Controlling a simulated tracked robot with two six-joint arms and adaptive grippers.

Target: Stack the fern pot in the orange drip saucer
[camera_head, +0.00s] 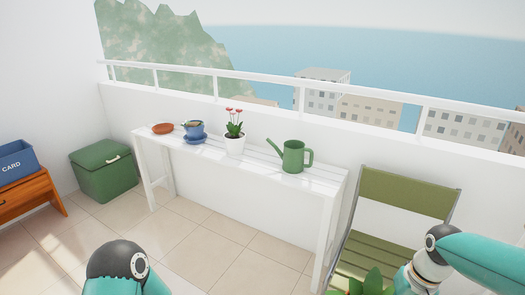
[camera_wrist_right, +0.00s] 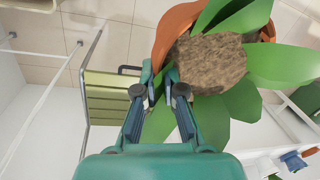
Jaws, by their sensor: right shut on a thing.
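The orange drip saucer (camera_head: 163,128) lies at the left end of the white slatted bench and looks empty. The fern pot (camera_wrist_right: 174,32) is terracotta with brown soil and broad green leaves, close up in the right wrist view. My left gripper is out of view; only part of my left arm shows.
On the white bench (camera_head: 275,163), a blue pot (camera_head: 196,128) in a blue saucer stands close beside the orange saucer. A white flowerpot (camera_head: 234,145) and a green watering can (camera_head: 293,157) stand further right. A green chair (camera_head: 405,194) is at right, a green box (camera_head: 102,172) at left.

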